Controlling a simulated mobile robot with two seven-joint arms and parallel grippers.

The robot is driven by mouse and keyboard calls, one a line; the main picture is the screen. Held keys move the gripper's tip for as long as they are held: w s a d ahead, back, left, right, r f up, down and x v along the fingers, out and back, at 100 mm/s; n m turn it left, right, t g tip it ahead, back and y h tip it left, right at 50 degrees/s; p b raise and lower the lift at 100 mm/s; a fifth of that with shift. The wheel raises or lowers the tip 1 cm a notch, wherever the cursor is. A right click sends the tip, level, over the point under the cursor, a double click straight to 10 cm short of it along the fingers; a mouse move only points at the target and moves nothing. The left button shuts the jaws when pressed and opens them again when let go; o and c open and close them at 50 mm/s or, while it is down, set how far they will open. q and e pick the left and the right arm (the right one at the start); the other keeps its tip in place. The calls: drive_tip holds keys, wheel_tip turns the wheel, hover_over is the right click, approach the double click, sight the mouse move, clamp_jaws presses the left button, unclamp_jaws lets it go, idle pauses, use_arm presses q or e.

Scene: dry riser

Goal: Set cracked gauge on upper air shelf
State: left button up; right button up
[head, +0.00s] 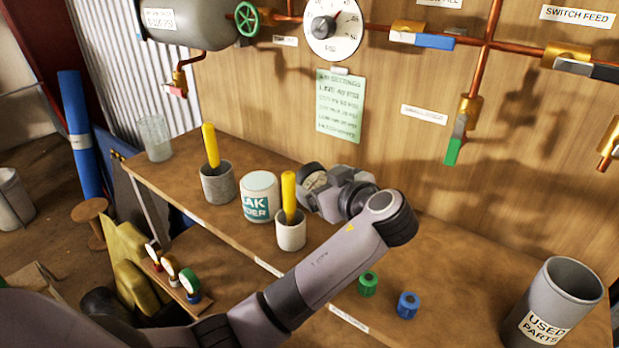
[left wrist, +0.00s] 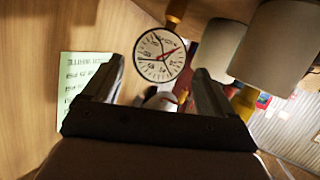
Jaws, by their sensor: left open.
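My left gripper (head: 312,188) is open over the back of the wooden shelf (head: 165,180), near the wall. Its two fingers flank the gauge in the left wrist view (left wrist: 155,85), with visible gaps. In the head view the gripper largely hides this spot. My right gripper is not in view.
Grey cups (head: 217,187) with yellow-handled tools and a leak-finder tub (head: 259,197) stand left of the gripper. Small gauges (head: 172,266) stand on a low rack. Green (head: 367,284) and blue (head: 407,305) caps and a used-parts bin (head: 553,300) are at right.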

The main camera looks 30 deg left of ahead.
use_arm(q)
drive_tip(key=shift+v, duration=2.05)
